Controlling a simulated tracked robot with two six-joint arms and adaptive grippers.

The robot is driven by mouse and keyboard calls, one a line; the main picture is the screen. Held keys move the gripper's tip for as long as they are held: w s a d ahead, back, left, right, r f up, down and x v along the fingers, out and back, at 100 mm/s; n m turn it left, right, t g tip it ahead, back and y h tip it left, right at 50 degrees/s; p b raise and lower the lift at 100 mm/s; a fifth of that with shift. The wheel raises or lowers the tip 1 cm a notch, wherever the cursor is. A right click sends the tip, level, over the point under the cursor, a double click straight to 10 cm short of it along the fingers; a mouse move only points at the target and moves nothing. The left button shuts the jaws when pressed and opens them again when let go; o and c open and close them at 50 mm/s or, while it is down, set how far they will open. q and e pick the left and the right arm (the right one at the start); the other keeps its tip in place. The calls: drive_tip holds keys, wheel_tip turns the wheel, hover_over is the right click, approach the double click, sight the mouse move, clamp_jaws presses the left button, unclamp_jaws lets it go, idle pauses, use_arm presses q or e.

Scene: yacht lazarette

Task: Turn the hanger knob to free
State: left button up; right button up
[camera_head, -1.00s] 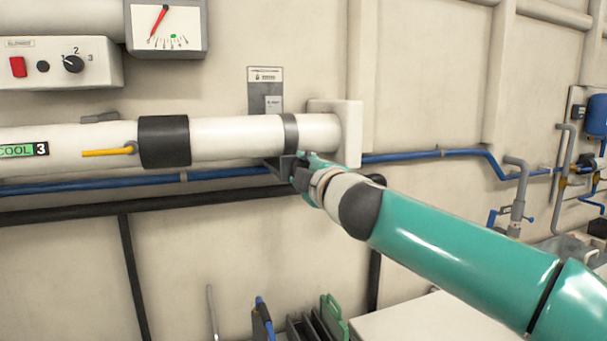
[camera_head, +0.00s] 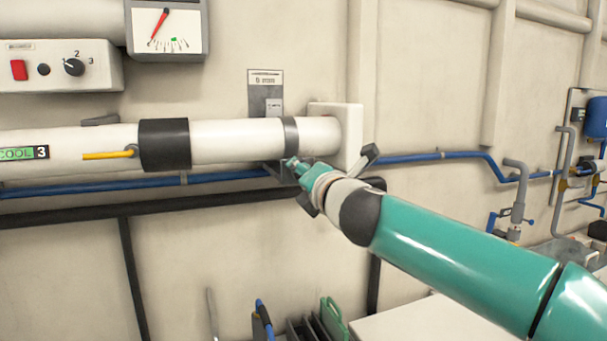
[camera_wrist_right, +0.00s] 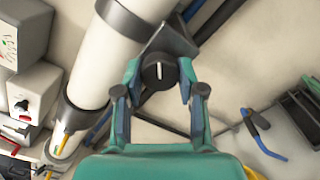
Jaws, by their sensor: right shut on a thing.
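The hanger knob (camera_wrist_right: 158,71) is a round black knob with a white line, on a grey bracket (camera_wrist_right: 172,42) under the white pipe (camera_wrist_right: 104,60). In the right wrist view its white line runs almost straight up and down the picture. My right gripper (camera_wrist_right: 159,78) has a finger on each side of the knob and is shut on it. In the head view my right gripper (camera_head: 298,172) is just below the pipe's grey strap (camera_head: 290,136), and the knob is hidden there behind the gripper. My left gripper is in neither view.
A grey label plate (camera_head: 265,92) is on the wall above the strap. A white block (camera_head: 349,135) holds the pipe's right end. A blue pipe (camera_head: 405,158) and a black rail (camera_head: 150,206) run along the wall close to the gripper. A bin (camera_head: 310,328) stands below.

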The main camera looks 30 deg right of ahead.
drive_tip(key=shift+f+n+p, duration=0.2)
drive_tip(key=shift+n+p, duration=0.25)
drive_tip(key=shift+n, duration=2.1)
drive_tip(key=shift+f+n+p, duration=0.2)
drive_tip(key=shift+n+p, duration=0.25)
drive_tip(key=shift+n, duration=2.1)
drive_tip(key=o, duration=1.1)
drive_tip(key=shift+d, duration=0.1)
drive_tip(key=shift+r, duration=0.15)
